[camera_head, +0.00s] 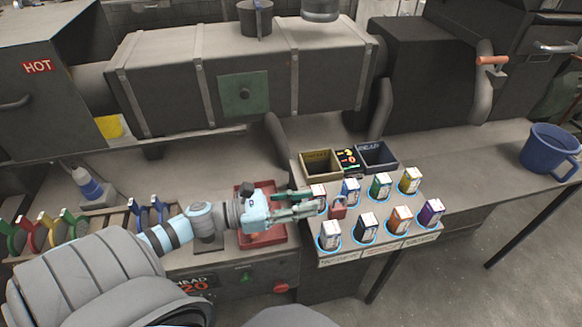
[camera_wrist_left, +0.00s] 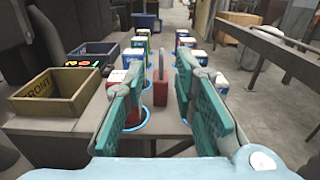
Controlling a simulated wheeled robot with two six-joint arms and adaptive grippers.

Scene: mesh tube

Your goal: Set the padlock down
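The red padlock (camera_head: 338,209) is upright among the small boxes on the display board, its shackle up. It also shows in the left wrist view (camera_wrist_left: 160,92), centred in the gap between my fingers and just ahead of them. My left gripper (camera_head: 312,203) is open, with its teal-padded fingers apart and pointing at the padlock. In the left wrist view the fingers (camera_wrist_left: 160,70) show a gap on both sides of the padlock. I cannot tell whether the padlock's base touches the board. My right gripper is not in view.
Several coloured boxes (camera_head: 367,228) stand in blue-ringed spots on the board (camera_head: 345,252). Two open bins (camera_head: 322,176) are behind them. A red tray (camera_head: 262,240) lies under my left wrist. A blue mug (camera_head: 549,148) is far right; the counter before it is clear.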

